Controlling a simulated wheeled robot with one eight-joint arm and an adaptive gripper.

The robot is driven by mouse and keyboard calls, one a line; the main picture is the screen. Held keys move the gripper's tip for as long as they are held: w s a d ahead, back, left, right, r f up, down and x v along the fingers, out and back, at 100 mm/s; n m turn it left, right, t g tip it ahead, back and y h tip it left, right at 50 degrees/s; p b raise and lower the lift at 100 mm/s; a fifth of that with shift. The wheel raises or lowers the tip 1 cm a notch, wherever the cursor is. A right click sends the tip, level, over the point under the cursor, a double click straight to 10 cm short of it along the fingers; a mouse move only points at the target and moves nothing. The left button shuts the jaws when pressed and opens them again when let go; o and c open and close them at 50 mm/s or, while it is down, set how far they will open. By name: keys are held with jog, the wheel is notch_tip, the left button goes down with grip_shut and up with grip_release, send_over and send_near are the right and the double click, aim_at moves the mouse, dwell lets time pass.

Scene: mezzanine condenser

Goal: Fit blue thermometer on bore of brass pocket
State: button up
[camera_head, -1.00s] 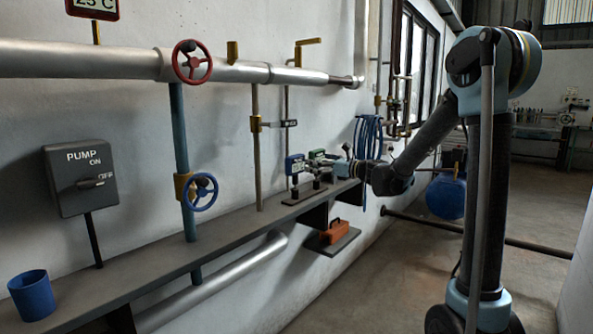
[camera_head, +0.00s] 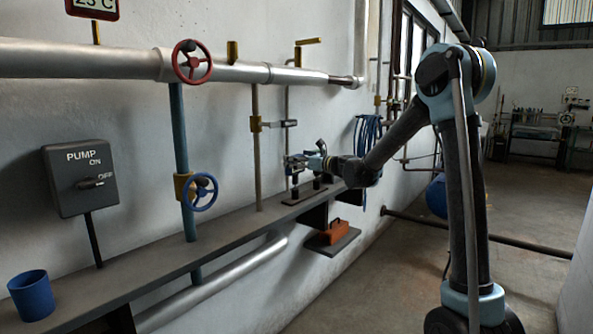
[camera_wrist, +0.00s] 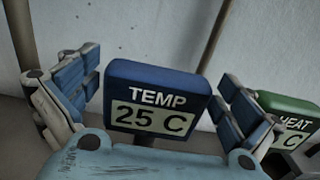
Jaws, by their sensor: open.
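The blue thermometer (camera_wrist: 158,110) has a square blue head reading "TEMP 25 C" and fills the middle of the wrist view. My gripper (camera_wrist: 160,98) is open, with one finger on each side of the blue head; visible gaps remain on both sides. In the head view my gripper (camera_head: 292,161) is at the small dark rack (camera_head: 292,201) on the ledge and hides the thermometer heads. A brass pocket (camera_head: 232,52) stands upright on top of the silver pipe, up and left of my gripper; its bore cannot be seen into.
A green "HEAT" gauge (camera_wrist: 292,122) stands close on the right of the blue head. A brass lever fitting (camera_head: 304,46), red handwheel (camera_head: 192,62) and red-framed display (camera_head: 93,8) are along the pipe (camera_head: 120,62). A vertical rod (camera_head: 257,160) stands left of the rack.

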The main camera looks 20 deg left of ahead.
jog(key=shift+a, duration=0.15)
jog(key=shift+c, duration=0.2)
jog(key=c, duration=1)
jog(key=shift+o, duration=0.2)
